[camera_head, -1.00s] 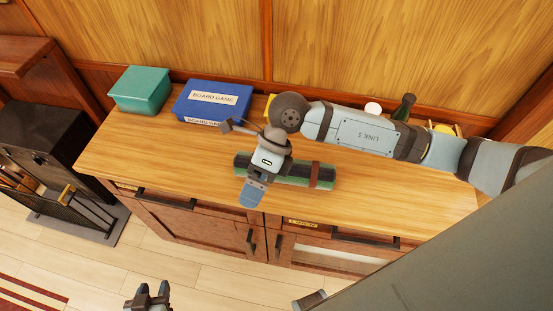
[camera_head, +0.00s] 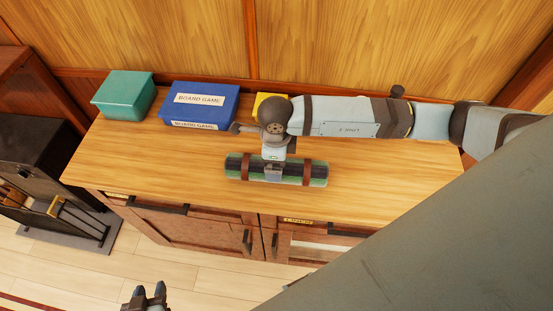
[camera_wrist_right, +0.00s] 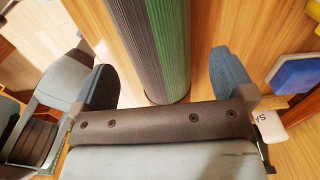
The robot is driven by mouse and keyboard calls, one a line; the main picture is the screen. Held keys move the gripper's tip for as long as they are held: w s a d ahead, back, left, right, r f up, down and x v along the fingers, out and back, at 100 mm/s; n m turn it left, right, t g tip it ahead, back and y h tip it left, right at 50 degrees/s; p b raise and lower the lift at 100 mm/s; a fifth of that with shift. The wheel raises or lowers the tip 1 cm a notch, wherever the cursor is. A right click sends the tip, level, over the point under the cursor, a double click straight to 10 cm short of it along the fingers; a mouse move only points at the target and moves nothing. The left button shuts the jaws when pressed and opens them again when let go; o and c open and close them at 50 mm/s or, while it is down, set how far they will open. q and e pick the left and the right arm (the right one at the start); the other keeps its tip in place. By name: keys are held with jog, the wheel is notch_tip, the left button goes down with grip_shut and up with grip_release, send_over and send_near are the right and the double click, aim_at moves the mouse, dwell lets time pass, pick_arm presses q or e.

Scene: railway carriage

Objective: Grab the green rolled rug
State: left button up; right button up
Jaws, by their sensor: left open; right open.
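The green rolled rug (camera_head: 240,167), dark with green stripes and two brown straps, lies on the wooden cabinet top. In the right wrist view the rug (camera_wrist_right: 170,40) runs between the two separated fingers. My right gripper (camera_head: 272,174) is open over the rug's middle, with a finger showing in front of it; the wrist view shows the same gripper (camera_wrist_right: 166,78). Whether the fingers touch the rug I cannot tell. My left gripper (camera_head: 148,293) is open and empty at the bottom edge, low in front of the cabinet.
The cabinet top (camera_head: 130,170) is clear left of the rug. Behind stand a teal box (camera_head: 125,95), a blue board game box (camera_head: 199,104) and a partly hidden yellow box (camera_head: 268,104). A black stove-like unit (camera_head: 35,155) stands at the left. My right arm covers the back right.

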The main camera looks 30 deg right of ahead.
jog(key=shift+s+f+p, duration=0.15)
jog(key=shift+f+p, duration=0.35)
jog(key=shift+f, duration=1.8)
jog(key=c, duration=1.2)
jog(key=shift+r, duration=0.1)
